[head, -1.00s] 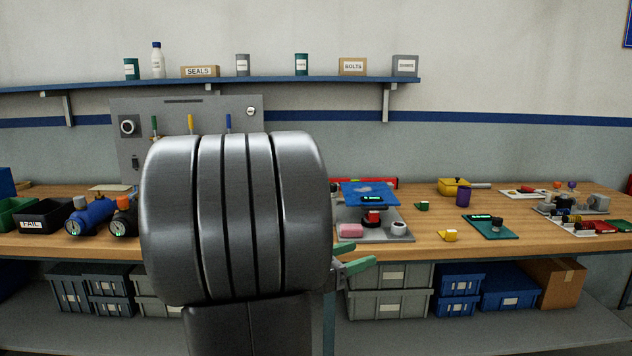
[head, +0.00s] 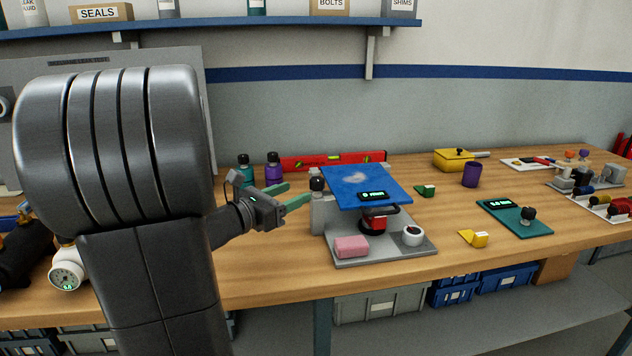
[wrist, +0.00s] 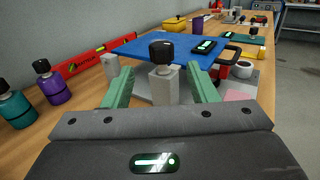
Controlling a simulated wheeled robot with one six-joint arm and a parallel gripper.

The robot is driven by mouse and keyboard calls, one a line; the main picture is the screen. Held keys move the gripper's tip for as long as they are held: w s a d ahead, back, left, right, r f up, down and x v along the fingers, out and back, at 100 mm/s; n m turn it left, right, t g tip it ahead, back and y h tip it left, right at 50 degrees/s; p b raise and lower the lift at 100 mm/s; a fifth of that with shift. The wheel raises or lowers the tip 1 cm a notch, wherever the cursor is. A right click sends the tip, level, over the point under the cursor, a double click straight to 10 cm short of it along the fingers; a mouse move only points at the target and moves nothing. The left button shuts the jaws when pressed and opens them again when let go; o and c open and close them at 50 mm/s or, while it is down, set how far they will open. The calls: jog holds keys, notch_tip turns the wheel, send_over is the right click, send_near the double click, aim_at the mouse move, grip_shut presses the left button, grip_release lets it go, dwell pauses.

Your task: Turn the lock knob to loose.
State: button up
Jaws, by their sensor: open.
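A black knob (head: 317,184) sits on top of a grey post (head: 318,212) at the left edge of a grey base plate (head: 385,251). In the wrist view the knob (wrist: 161,50) and its post (wrist: 163,84) appear centred between my green fingers. A blue plate (head: 345,182) with a small lit display (head: 373,196) is beside the post, over a red and black device (head: 377,220). My gripper (head: 298,194) is open and empty, just left of the post and pointing at it. I cannot tell whether the fingertips reach around the post. The knob's markings are not readable.
A pink block (head: 351,246) and a white cup-shaped part (head: 413,236) are on the base plate's front. Teal (head: 245,168) and purple (head: 273,169) bottles and a red level (head: 333,161) stand behind my gripper. A teal board (head: 514,218) lies to the right.

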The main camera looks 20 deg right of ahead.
aim_at(312, 185)
jog(key=p+x, duration=0.1)
jog(key=x, duration=0.7)
jog(key=shift+d, duration=0.2)
jog(key=c, duration=1)
